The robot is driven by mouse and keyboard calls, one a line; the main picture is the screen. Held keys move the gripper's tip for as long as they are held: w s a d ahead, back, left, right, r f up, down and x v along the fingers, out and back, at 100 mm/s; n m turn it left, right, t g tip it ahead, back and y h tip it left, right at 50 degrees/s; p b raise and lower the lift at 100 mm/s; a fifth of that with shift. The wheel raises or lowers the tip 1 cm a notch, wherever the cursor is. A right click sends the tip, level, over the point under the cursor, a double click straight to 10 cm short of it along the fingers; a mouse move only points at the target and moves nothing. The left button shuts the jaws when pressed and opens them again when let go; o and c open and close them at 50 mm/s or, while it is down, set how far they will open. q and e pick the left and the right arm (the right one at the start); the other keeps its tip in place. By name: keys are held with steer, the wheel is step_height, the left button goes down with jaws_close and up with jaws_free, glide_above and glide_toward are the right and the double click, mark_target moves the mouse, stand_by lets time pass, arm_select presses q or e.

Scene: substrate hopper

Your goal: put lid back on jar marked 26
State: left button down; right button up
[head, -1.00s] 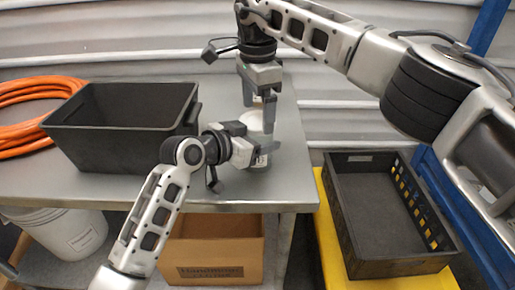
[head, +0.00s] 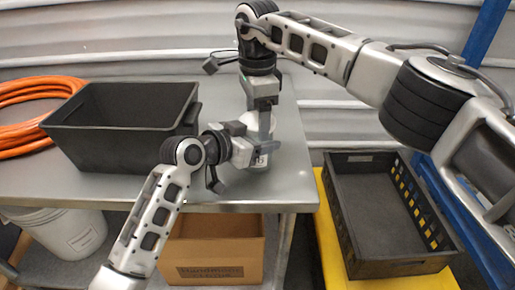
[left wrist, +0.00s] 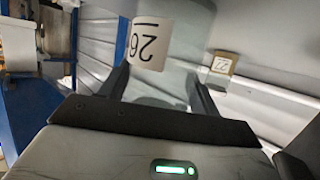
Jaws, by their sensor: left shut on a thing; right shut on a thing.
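The jar marked 26 (left wrist: 165,75) is pale and see-through, with a white label that appears upside down in the left wrist view. It stands near the right end of the metal table, and part of its label (head: 260,161) shows in the head view. My left gripper (head: 256,151) is shut around the jar's side, one finger on each side. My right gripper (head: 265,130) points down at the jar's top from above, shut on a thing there. A white round top (head: 250,119) shows beside its fingers. The fingers hide much of it, so I cannot tell how the lid sits.
A black bin (head: 120,150) stands on the metal table (head: 230,190), left of the arms, with an orange hose (head: 22,105) behind.

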steer(key=o, duration=1.1)
steer(key=shift+o, duration=0.2)
steer(key=shift+r, duration=0.15)
step_height(320, 180, up, 12)
arm_select(q)
steer(key=shift+c, duration=1.3)
jaws_free()
steer(key=v, duration=0.7)
steer(key=shift+s+a, duration=0.2)
arm_select(e)
steer(key=shift+f, duration=0.35)
